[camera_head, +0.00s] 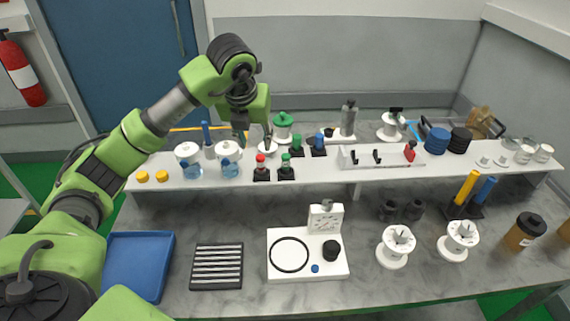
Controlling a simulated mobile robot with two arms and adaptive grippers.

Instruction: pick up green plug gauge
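Several small pieces with coloured tops stand upright in black bases on the white raised shelf. A green-topped one (286,169) is at the front beside a red-topped one (261,170). Another green-topped one (297,147) stands behind, beside a blue-topped one (318,147). I cannot tell for sure which green piece is the plug gauge. My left gripper (254,137) points down above the shelf, left of the green pieces and apart from them. Its fingers look spread, with nothing visibly held. My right gripper is not in view.
A larger green-topped piece (283,127) stands behind on the shelf (330,175). Below are a blue tray (137,265), a slotted black block (217,267) and a white fixture (300,270).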

